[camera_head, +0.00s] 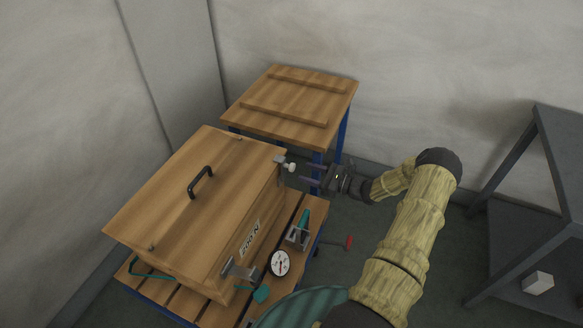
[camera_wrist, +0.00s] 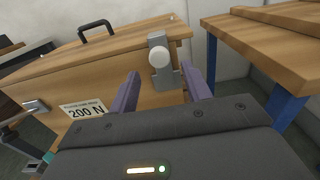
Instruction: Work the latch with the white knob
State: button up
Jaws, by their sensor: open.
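The latch with the white knob (camera_wrist: 160,58) is on the front of a wooden box (camera_wrist: 110,67), near its right end and just below the lid edge. The knob also shows in the head view (camera_head: 291,167), at the box's far corner. A grey metal plate (camera_wrist: 165,78) sits behind and under the knob. My gripper (camera_head: 305,175) is open, its two purple fingers pointing at the box. In the wrist view the knob lies between and beyond the fingertips (camera_wrist: 165,80), apart from both. Nothing is held.
A second latch (camera_head: 241,270) is at the box's near end, with a teal handle (camera_head: 261,293) close by. A "200 N" label (camera_wrist: 86,110) is on the box front. A dial gauge (camera_head: 280,263) stands on the slatted table. A wooden side table (camera_head: 290,100) is behind.

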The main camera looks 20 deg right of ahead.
aim_at(294, 168)
jog(key=x, duration=0.6)
jog(key=shift+w+a, duration=0.25)
jog(key=shift+c, duration=0.2)
